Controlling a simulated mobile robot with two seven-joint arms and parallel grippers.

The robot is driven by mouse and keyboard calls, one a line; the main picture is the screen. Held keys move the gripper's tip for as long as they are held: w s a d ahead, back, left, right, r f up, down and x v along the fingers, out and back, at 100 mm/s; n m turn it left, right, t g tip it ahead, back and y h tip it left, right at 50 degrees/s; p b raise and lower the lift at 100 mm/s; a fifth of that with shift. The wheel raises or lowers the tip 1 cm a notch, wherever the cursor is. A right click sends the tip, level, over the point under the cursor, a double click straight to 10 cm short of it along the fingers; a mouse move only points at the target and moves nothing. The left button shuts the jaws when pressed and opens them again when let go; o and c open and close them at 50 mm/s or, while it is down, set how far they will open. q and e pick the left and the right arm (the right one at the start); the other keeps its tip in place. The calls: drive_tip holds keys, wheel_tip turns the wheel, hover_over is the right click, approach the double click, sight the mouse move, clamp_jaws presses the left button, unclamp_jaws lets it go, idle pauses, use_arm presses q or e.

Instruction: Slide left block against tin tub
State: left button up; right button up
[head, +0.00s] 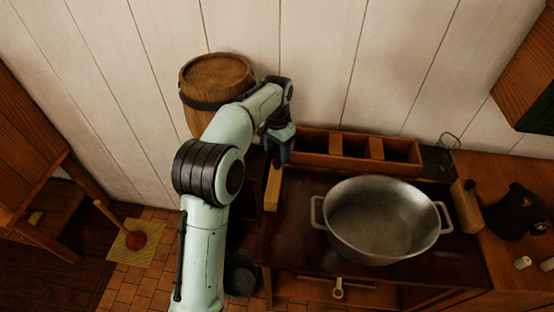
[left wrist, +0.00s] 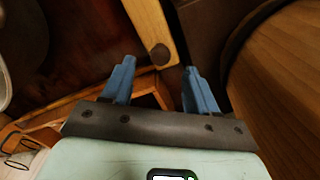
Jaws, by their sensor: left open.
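The tin tub (head: 382,262), a grey two-handled metal pot, stands on the dark counter; a sliver of its rim shows in the left wrist view (left wrist: 4,75). The left block (head: 273,187) is a long pale wooden bar at the counter's left edge, with a gap between it and the tub. In the left wrist view the block (left wrist: 148,25) shows a dark round spot near its end. My left gripper (head: 278,152) is open at the block's far end; its blue fingertips (left wrist: 158,70) appear either side of that end. Contact cannot be told. My right gripper is out of view.
A wooden compartment box (head: 340,148) stands behind the tub along the wall. A barrel (head: 215,78) is at the left, close to my left arm. Another wooden block (head: 466,206) is right of the tub, near a dark pot (head: 515,215).

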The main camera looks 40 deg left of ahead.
sight(277, 160)
use_arm(q)
drive_tip(key=shift+f, duration=2.2)
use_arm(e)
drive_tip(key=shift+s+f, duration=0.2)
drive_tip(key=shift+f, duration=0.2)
use_arm(q)
drive_tip(key=shift+c, duration=0.2)
clamp_jaws()
drive_tip(key=shift+w, duration=0.1)
